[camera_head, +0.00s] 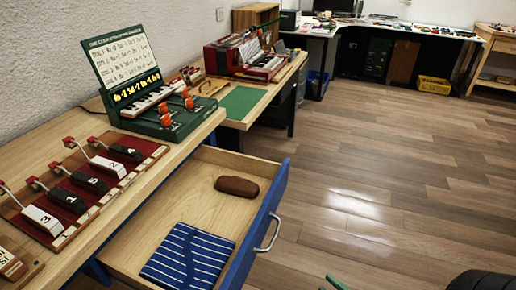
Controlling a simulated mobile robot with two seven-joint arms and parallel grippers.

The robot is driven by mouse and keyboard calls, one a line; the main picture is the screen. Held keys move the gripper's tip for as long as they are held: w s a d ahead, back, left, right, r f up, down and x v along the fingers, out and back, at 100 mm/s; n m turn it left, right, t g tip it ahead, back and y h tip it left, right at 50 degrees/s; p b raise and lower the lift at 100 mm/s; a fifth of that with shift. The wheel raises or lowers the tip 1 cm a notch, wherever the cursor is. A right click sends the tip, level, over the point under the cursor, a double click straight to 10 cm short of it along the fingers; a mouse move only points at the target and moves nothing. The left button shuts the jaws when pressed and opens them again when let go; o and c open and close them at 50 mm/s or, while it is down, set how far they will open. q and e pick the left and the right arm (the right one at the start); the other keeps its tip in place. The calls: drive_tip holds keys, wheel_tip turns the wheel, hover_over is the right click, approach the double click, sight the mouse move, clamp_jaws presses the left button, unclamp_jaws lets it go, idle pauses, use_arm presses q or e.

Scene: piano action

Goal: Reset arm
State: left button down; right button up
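Neither of my grippers can be made out in the head view, and no arm comes in from the left. The piano action model (85,185) lies on the wooden workbench (50,150) at the left, with numbered black and white blocks and red levers on a dark red base. Behind it stands a green case (165,118) with a small keyboard, orange knobs and an upright lid of written lines.
An open drawer with a blue front (262,225) juts out below the bench, holding a striped blue cloth (188,256) and a brown oblong object (236,187). A red keyboard device (255,62) stands farther back. The wooden floor (385,165) is clear. Unclear green and black parts show at bottom right.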

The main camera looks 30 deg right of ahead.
drive_tip(key=w+a+f+m+g+y, duration=0.15)
drive_tip(key=a+m+g, duration=0.35)
drive_tip(key=a, duration=0.5)
drive_tip(key=w+a+m+g, duration=0.3)
drive_tip(key=a+m, duration=0.4)
drive_tip(key=a, duration=0.4)
use_arm(q)
drive_tip(key=s+a+r+p, duration=0.1)
drive_tip(key=a+r+p, duration=0.2)
drive_tip(key=r+p, duration=0.9)
drive_tip(key=p, duration=0.4)
drive_tip(key=shift+r+n+t+y, duration=0.25)
drive_tip(key=shift+n+t+y, duration=0.05)
drive_tip(key=shift+y, duration=0.1)
use_arm(e)
drive_tip(key=s+d+r+h, duration=0.1)
drive_tip(key=s+d+r, duration=0.1)
drive_tip(key=r, duration=0.9)
drive_tip(key=shift+s+d+r, duration=0.2)
drive_tip(key=shift+d, duration=0.35)
use_arm(q)
drive_tip(key=shift+f, duration=0.1)
use_arm(e)
drive_tip(key=shift+d, duration=0.1)
